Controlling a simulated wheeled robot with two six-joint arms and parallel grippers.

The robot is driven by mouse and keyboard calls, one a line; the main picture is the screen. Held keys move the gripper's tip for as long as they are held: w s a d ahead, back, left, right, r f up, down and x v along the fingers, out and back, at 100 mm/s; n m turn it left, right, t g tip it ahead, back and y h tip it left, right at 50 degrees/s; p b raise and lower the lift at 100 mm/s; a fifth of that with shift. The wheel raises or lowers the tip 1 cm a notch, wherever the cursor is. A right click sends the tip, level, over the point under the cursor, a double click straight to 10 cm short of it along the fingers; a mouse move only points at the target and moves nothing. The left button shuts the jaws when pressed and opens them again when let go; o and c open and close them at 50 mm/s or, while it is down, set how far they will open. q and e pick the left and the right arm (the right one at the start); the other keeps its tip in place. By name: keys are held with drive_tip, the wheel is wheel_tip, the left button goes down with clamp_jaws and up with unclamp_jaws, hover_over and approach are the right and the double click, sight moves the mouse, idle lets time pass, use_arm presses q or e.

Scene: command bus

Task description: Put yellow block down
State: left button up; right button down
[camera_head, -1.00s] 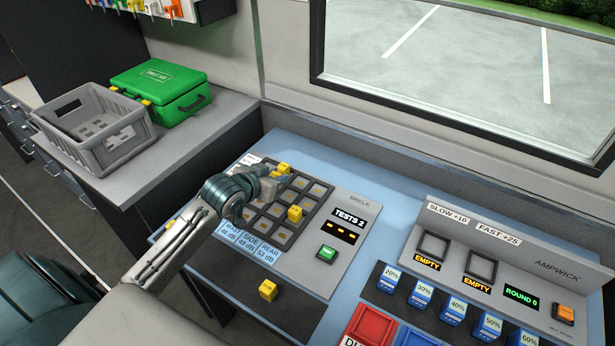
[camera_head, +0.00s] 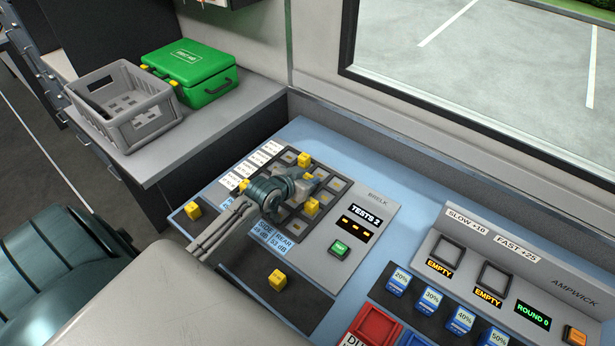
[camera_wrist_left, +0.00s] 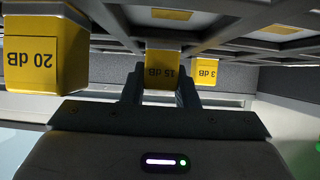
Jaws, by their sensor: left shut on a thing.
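My left gripper (camera_head: 309,182) is over the dark slotted grid (camera_head: 337,182) of the BRELK panel. It is shut on a yellow block marked 15 dB (camera_wrist_left: 163,72), which shows between the two fingers in the left wrist view. In the head view only a bit of this block (camera_head: 307,176) shows by the fingertips. The block is at or close to the grid face; I cannot tell whether it is seated in a slot. A 20 dB yellow block (camera_wrist_left: 42,55) and a 3 dB yellow block (camera_wrist_left: 205,68) stand on either side of it. My right gripper is out of view.
Other yellow blocks are in the grid (camera_head: 303,159), also (camera_head: 312,207), at the panel's left (camera_head: 193,210) and on the front dark strip (camera_head: 277,281). A green button (camera_head: 339,248) is right of the grid. A grey crate (camera_head: 124,105) and green case (camera_head: 193,70) stand farther left.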

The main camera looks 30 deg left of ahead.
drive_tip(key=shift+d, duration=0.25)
use_arm(q)
drive_tip(key=shift+f, duration=0.15)
drive_tip(key=o, duration=1)
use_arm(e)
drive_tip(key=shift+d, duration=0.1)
use_arm(q)
drive_tip(key=shift+s+r, duration=0.15)
drive_tip(key=shift+r, duration=0.05)
drive_tip(key=v, duration=1.1)
drive_tip(key=shift+s+r+b, duration=0.15)
drive_tip(key=shift+s+b, duration=0.1)
drive_tip(key=shift+b, duration=0.1)
drive_tip(key=shift+s, duration=0.1)
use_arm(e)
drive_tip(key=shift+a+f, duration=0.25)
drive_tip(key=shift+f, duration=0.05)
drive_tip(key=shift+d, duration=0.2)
